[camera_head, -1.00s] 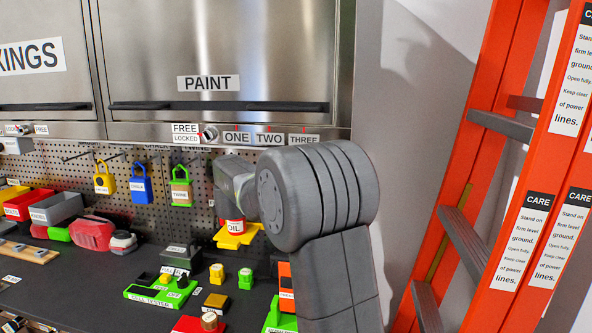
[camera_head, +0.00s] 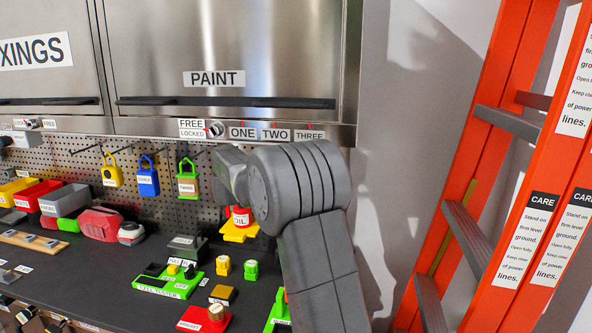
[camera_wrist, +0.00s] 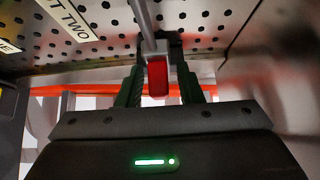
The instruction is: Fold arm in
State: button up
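My grey arm (camera_head: 300,190) reaches up from the lower right in the head view, its large round joint in front of the pegboard. The joint hides my gripper there. In the wrist view my gripper (camera_wrist: 166,88) shows two dark green fingers, spread apart. A red-tipped metal rod (camera_wrist: 157,78) shows between them in the picture, with a visible gap on the right side. I cannot tell its depth relative to the fingers. I see nothing clamped between the fingers.
The steel toolchest with a PAINT door (camera_head: 214,78) stands behind. Padlocks such as the blue one (camera_head: 148,180) hang on the pegboard (camera_head: 70,155). The dark worktop (camera_head: 90,265) carries several items. An orange ladder (camera_head: 470,170) stands at right, with grey wall between it and the arm.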

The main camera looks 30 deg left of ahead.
jog(key=shift+s, duration=0.1)
jog(key=shift+s+a+f, duration=0.1)
jog(key=shift+s+a, duration=0.1)
jog(key=shift+s, duration=0.1)
jog(key=b+v, duration=0.3)
jog(key=v, duration=1)
jog(key=shift+d, duration=0.1)
